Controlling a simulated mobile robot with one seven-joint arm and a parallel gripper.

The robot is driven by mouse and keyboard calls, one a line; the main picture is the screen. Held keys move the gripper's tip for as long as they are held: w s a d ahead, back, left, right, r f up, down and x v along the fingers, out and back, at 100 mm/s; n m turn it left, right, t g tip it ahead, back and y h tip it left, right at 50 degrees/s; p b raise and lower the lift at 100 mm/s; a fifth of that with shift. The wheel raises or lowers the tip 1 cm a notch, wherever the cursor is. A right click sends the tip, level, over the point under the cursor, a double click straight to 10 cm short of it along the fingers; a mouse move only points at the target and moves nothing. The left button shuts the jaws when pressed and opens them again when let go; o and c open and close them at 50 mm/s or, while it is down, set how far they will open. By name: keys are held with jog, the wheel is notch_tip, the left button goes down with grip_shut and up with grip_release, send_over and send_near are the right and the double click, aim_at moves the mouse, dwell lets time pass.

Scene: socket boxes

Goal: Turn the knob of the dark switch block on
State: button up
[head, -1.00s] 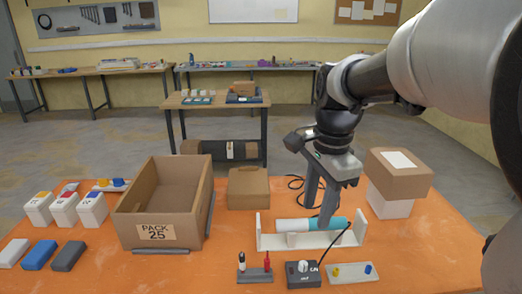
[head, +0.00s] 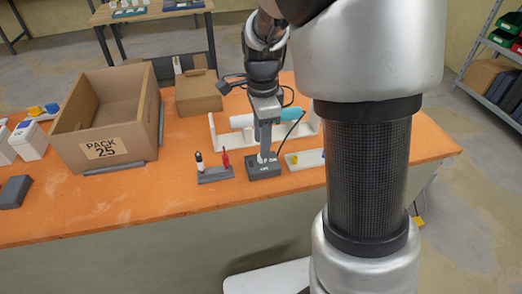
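The dark switch block (head: 264,172) sits on the orange table near its front edge, with small white markings on top. My gripper (head: 264,153) points down directly over it, with its fingertips at the knob's place. The fingers are seen nearly edge-on and overlap, so the gap between them does not show. The knob is mostly hidden by the fingertips, so its angle and whether it is gripped cannot be told.
A grey base (head: 215,175) with a dark-and-white peg and a red peg stands close left. A pale plate (head: 305,160) with a yellow knob is close right. A white-teal cylinder (head: 283,115) lies behind. An open carton (head: 104,148) stands left.

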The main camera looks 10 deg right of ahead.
jog(key=shift+f+b, duration=0.3)
jog(key=shift+f, duration=1.7)
grip_shut()
